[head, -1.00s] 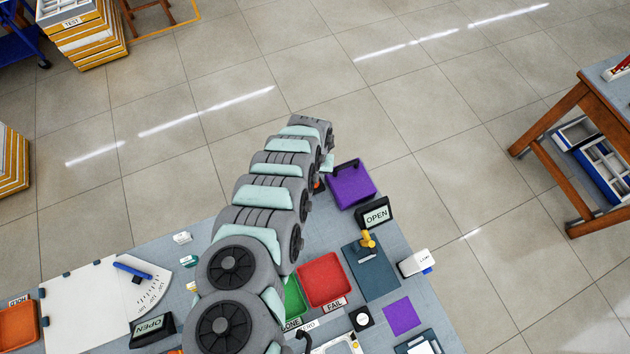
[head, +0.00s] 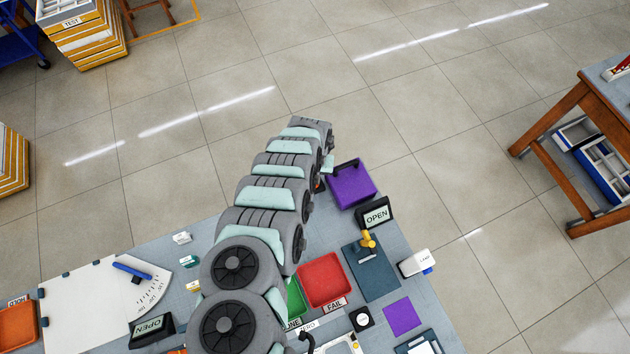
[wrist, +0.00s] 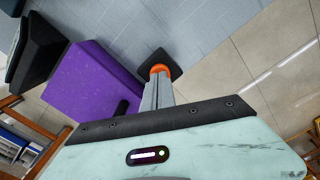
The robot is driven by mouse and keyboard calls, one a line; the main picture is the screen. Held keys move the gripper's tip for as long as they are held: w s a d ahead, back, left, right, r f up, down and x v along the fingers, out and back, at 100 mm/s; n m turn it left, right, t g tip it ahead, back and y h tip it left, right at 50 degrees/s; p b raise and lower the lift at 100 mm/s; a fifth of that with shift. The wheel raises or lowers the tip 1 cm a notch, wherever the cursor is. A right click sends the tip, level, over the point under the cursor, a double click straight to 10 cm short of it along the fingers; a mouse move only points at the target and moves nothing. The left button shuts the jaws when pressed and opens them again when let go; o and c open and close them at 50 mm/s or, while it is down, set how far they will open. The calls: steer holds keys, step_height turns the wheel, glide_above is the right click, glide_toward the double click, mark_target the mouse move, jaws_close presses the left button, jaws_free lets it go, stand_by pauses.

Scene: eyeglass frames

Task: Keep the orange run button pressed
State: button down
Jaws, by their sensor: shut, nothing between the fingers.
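The orange run button (wrist: 159,68) sits on a black base (wrist: 176,66) in the wrist view. My gripper (wrist: 160,79) is shut and empty, its fingertips right at the button and covering part of it. They look to be against it, but I cannot tell how far the button is pushed in. In the head view a small bit of orange (head: 318,184) shows beside my arm's end. My arm hides most of the button and the fingers there.
A purple box (head: 352,186) with a dark handle stands close beside the button; it also shows in the wrist view (wrist: 92,85). An OPEN sign (head: 376,215) stands near the box. A red tray (head: 324,279) lies nearer.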

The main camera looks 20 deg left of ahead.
steer(key=shift+f+b, duration=0.4)
steer(key=shift+f, duration=0.2)
stand_by(0.3)
steer(key=shift+r, duration=0.15)
stand_by(0.4)
steer(key=shift+r+p, duration=2.9)
steer(key=shift+r, duration=0.05)
